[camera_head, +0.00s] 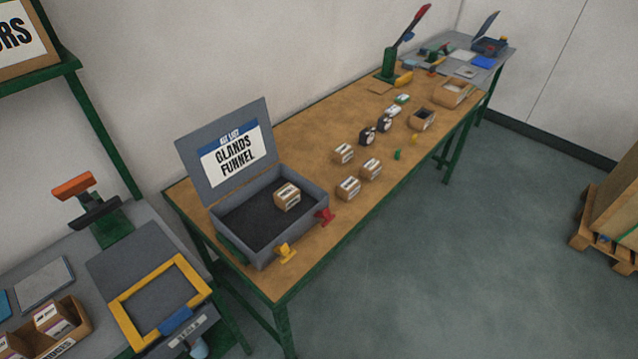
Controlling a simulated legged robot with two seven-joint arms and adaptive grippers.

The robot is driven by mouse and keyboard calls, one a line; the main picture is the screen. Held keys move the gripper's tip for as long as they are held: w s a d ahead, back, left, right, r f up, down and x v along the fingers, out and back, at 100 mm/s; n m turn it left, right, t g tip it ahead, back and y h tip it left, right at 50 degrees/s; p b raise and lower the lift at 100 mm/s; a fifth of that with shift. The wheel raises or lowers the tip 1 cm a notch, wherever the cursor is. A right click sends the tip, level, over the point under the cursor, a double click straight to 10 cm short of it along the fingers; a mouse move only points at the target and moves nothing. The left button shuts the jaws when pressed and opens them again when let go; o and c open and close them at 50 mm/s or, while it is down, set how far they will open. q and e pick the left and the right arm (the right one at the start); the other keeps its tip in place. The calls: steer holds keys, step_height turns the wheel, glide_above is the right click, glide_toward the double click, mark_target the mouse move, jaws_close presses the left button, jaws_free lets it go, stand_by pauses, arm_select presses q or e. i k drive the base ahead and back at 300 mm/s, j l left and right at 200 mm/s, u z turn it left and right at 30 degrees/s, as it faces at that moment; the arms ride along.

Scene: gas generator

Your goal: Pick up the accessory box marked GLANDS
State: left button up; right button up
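Several small cardboard boxes with pale labels are in view, and their print is too small to read, so I cannot tell which is marked GLANDS. One small box (287,197) sits inside an open grey case (255,250) with a dark lining. The raised lid (190,165) carries a kit list card (231,154) reading GLANDS and FUNNEL. Neither of my grippers is in view.
A yellow clip (286,253) and a red clip (325,216) are at the case's front. A grey bench with a yellow frame (124,303) is at left.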

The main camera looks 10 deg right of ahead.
mark_target(348, 187)
steer(key=i+l+u, duration=0.2)
steer(key=l, duration=0.25)
steer(key=i+l+u, duration=0.2)
steer(key=l, duration=0.25)
steer(key=l+u, duration=0.2)
steer(key=l, duration=0.25)
steer(key=i+l+u, duration=0.2)
steer(key=l, duration=0.3)
steer(key=k, duration=0.1)
